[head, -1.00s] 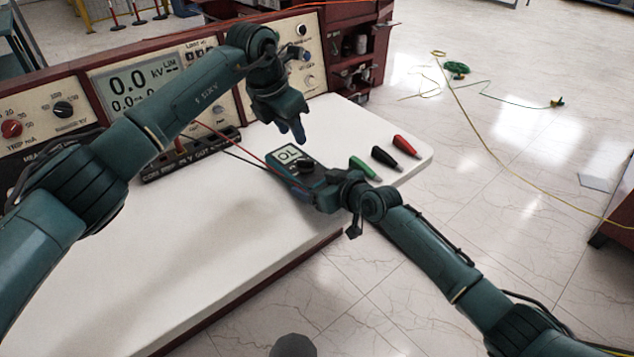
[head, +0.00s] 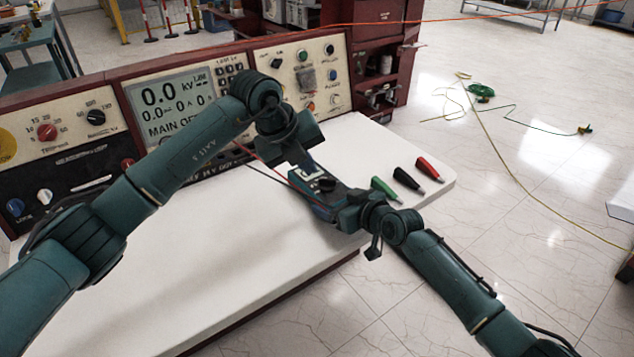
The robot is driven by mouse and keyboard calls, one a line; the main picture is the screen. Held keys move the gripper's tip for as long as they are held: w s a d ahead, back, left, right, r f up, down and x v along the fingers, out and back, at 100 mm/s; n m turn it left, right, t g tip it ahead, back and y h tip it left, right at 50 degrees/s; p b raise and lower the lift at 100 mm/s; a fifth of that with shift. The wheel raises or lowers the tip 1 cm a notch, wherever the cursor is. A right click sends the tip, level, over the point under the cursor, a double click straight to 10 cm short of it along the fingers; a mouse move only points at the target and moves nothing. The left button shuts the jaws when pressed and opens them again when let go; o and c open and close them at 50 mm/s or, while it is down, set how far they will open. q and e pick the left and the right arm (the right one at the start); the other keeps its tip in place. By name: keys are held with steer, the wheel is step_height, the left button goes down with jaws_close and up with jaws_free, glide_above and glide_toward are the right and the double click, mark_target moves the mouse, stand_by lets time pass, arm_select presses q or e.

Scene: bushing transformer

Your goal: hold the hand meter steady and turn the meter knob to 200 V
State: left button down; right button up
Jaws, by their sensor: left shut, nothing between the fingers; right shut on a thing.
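The hand meter (head: 328,198) lies on the white worktop, dark with a blue edge. Its dark knob (head: 326,184) shows on its face, and its screen (head: 312,174) is partly hidden by my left gripper. My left gripper (head: 304,164) is shut and empty, its fingertips over the screen end of the meter, close to the knob; I cannot tell whether they touch. My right gripper (head: 343,213) is shut on the near right end of the meter. The knob's pointer and scale are too small to read.
Green, black and red probes (head: 429,169) lie right of the meter near the worktop's right edge. Red and dark leads run left from the meter. The test console (head: 185,108) stands along the back. The left front of the worktop (head: 200,260) is clear.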

mark_target(322, 187)
arm_select(q)
steer(key=s+a+n+t+h, duration=0.1)
steer(key=s+a+n+t, duration=0.3)
steer(key=n, duration=1.1)
steer(key=w+d+f, duration=0.1)
steer(key=f, duration=0.1)
steer(key=w+d+f+g, duration=0.1)
steer(key=d+f, duration=0.1)
steer(key=f, duration=0.1)
steer(key=w+d+f+g, duration=0.1)
steer(key=d+f, duration=0.1)
steer(key=shift+d+f, duration=0.1)
steer(key=shift+f, duration=0.1)
steer(key=shift+w+d+f, duration=0.1)
steer(key=shift+w+d, duration=0.05)
steer(key=shift+w, duration=0.45)
steer(key=shift+w+d+f, duration=0.1)
steer(key=shift+w, duration=0.5)
steer(key=shift+w+d, duration=0.1)
steer(key=shift+w, duration=0.85)
steer(key=shift+w+a+m+g+h, duration=0.25)
steer(key=shift+m+g, duration=0.2)
steer(key=shift+m, duration=0.3)
steer(key=shift+w+a+m+g+h, duration=0.1)
steer(key=shift+m+g+h, duration=0.3)
steer(key=shift+m, duration=0.35)
